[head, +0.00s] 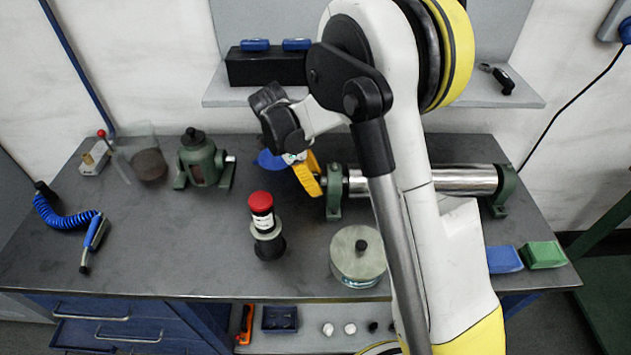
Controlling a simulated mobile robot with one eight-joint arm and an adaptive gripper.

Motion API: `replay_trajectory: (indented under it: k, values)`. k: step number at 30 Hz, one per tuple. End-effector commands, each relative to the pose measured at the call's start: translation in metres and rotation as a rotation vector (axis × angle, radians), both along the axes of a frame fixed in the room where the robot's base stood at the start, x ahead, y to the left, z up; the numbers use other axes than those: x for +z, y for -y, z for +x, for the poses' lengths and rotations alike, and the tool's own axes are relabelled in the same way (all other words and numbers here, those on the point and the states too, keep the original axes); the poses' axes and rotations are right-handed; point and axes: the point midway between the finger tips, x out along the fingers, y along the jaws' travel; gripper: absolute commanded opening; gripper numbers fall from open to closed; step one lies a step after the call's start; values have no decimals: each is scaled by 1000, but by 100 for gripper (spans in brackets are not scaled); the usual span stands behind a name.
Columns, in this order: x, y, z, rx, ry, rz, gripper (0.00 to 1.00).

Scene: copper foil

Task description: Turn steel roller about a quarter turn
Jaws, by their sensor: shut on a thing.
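The steel roller (465,180) is a shiny cylinder lying level between two green brackets (503,190) at the back right of the bench. My arm crosses in front of its middle and hides part of it. The fingertips are small and partly hidden, so the exact contact does not show.
A blue disc (268,160) lies behind my gripper. A green device (200,162) is at the left. Blue and green blocks (543,255) lie front right. The bench's left front (160,250) is clear.

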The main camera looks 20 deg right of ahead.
Motion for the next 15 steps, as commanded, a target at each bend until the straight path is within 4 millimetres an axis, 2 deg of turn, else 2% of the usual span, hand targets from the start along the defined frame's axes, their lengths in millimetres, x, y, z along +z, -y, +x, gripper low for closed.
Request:
replay_trajectory:
  k: [4, 11, 12, 14, 15]
  values:
    - [1, 0, 1, 2, -70, 24, 8]
    - [1, -1, 0, 2, -71, 25, 8]
    - [1, -1, 0, 2, -71, 25, 47]
    - [1, -1, 0, 2, -71, 25, 64]
    - [1, -1, 0, 2, -71, 25, 64]
